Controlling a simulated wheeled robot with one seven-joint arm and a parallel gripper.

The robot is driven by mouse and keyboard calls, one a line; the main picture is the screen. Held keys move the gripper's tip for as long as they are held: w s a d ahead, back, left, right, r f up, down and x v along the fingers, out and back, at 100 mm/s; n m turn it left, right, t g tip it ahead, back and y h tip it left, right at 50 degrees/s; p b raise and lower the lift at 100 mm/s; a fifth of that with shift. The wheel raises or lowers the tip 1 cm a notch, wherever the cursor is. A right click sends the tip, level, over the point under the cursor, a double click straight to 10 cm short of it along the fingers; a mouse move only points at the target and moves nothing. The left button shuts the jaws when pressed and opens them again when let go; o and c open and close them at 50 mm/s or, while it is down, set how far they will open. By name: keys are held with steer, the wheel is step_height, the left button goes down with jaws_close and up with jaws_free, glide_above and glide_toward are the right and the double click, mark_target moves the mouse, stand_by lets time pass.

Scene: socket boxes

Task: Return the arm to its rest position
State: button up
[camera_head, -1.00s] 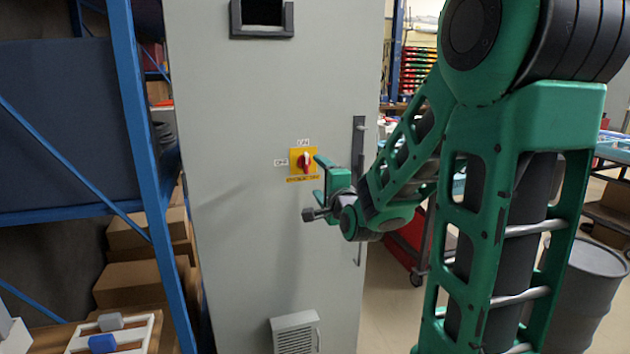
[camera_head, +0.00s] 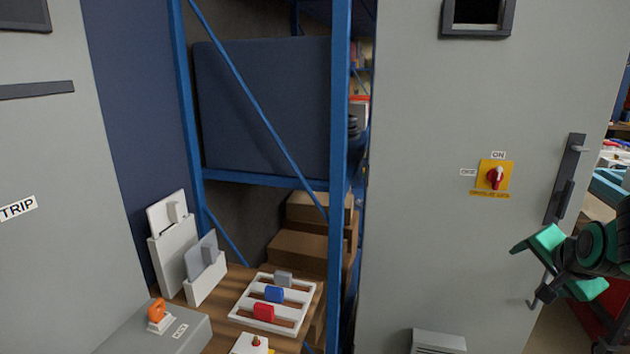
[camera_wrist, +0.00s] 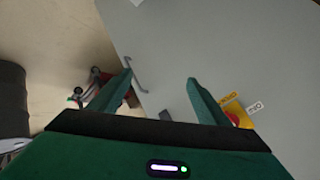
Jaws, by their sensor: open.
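My gripper (camera_head: 532,268) is at the right side of the head view, in front of the grey cabinet (camera_head: 430,200) and below its door handle. The gripper is green with dark joints and holds nothing. In the wrist view its two green fingers (camera_wrist: 160,85) stand apart, with the cabinet face and a bit of floor beyond them. The red rotary switch (camera_head: 495,177) on its yellow plate is above and left of the gripper, apart from it. The rest of my arm is mostly outside the head view.
The cabinet's dark door handle (camera_head: 566,180) is close to my gripper. A wooden table at lower left bears a white rack (camera_head: 245,318) with coloured blocks and a grey box (camera_head: 165,335) with an orange switch. A blue shelf (camera_head: 342,130) stands between the cabinets. A red cart (camera_head: 600,310) is at lower right.

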steer(key=s+a+f+n+g+y, duration=0.1)
steer(key=s+a+n+g, duration=0.1)
steer(key=s, duration=0.6)
steer(key=s+a+f+n+g+y, duration=0.1)
steer(key=s+g, duration=0.3)
steer(key=s, duration=0.4)
steer(key=s+a+f+n+g+y, duration=0.1)
steer(key=s+a+n+g, duration=0.2)
steer(key=s, duration=0.5)
steer(key=shift+s+n+y, duration=0.15)
steer(key=shift+n+y, duration=0.15)
steer(key=shift+n, duration=0.3)
steer(key=shift+f, duration=0.1)
